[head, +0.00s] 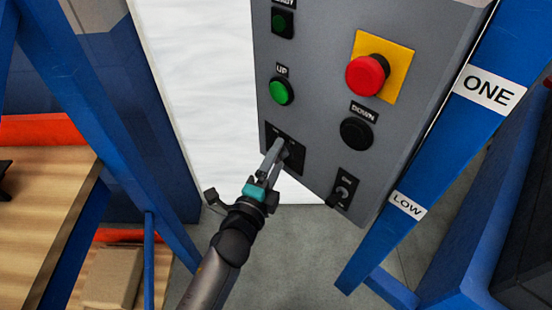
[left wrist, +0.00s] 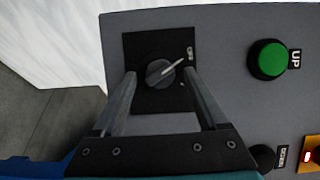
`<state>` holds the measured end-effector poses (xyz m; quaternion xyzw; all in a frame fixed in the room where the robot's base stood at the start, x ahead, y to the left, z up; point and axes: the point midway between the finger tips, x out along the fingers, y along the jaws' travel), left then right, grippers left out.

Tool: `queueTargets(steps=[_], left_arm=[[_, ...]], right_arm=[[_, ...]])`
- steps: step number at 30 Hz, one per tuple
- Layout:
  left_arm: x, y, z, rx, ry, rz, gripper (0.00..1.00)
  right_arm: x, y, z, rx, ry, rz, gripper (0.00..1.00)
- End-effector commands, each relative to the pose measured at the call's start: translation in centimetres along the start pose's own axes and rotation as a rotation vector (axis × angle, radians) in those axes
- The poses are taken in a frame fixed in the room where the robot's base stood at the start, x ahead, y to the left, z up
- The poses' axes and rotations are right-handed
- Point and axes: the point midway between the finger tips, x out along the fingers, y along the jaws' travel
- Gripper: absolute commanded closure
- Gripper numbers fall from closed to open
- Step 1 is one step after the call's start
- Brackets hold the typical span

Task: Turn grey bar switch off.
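The grey bar switch (left wrist: 160,72) is a round dark knob with a light grey bar, on a black square plate (left wrist: 136,50) low on the grey control panel. In the left wrist view the bar is tilted, pointing up and right toward small white markings. In the head view my gripper mostly hides the knob, and part of its plate (head: 297,159) shows. My left gripper (head: 276,150) is at the switch; in the left wrist view (left wrist: 159,76) its fingers are open, one on each side of the knob, with gaps visible. Contact cannot be told. My right gripper is out of view.
The panel (head: 310,60) also has a green UP button (head: 281,91), a black DOWN button (head: 356,133), a red emergency button (head: 366,75) on yellow and a small toggle switch (head: 342,191). Blue posts (head: 425,180) stand at both sides. A wooden shelf (head: 45,200) is at left.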

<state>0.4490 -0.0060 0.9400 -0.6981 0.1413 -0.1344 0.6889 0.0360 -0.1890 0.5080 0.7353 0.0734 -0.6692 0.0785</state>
Motion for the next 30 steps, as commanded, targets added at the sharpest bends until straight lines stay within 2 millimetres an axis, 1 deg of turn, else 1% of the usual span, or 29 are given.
queueTargets(steps=[7, 11, 14, 21, 30], left_arm=[[-0.2, 0.0, 0.0, 0.001, 0.000, -0.001, 0.25], [-1.2, 0.1, 0.0, 0.000, 0.000, 0.002, 0.25], [-2.7, 0.0, 0.0, 0.001, 0.001, 0.001, 0.25], [-6.9, 0.1, 0.0, -0.001, 0.000, 0.003, 0.25], [-11.8, 0.1, 0.0, -0.002, -0.001, 0.002, 0.25]], right_arm=[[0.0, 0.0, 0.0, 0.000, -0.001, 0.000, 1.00], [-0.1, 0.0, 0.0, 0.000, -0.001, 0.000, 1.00], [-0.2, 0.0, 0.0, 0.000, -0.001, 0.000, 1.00], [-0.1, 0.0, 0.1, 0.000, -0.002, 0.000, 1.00], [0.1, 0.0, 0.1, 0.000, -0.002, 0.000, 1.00]])
